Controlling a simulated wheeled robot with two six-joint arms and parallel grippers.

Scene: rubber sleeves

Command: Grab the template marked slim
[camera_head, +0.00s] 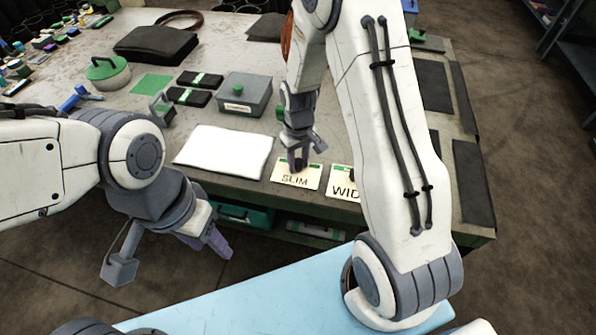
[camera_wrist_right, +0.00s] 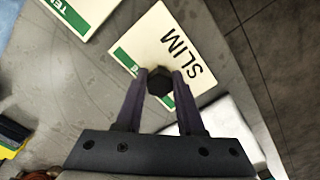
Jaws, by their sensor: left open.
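The slim template (camera_head: 297,181) is a cream plate with a green strip and the word SLIM, at the table's front edge. It fills the upper middle of the right wrist view (camera_wrist_right: 177,30). Its black hexagonal knob (camera_wrist_right: 159,81) sits between the fingertips of my right gripper (camera_wrist_right: 160,80). One finger is on each side, very close to the knob; whether they press on it I cannot tell. In the head view my right gripper (camera_head: 297,163) reaches down over the plate, hiding part of it. My left gripper (camera_head: 208,238) is open and empty, in front of the table.
The wide template (camera_head: 342,184) lies just right of the slim one, partly hidden by my right arm. A white pad (camera_head: 224,150) lies to the left. A grey lidded box (camera_head: 246,95) and black cases (camera_head: 200,79) stand behind. Drawers (camera_head: 316,230) are under the table edge.

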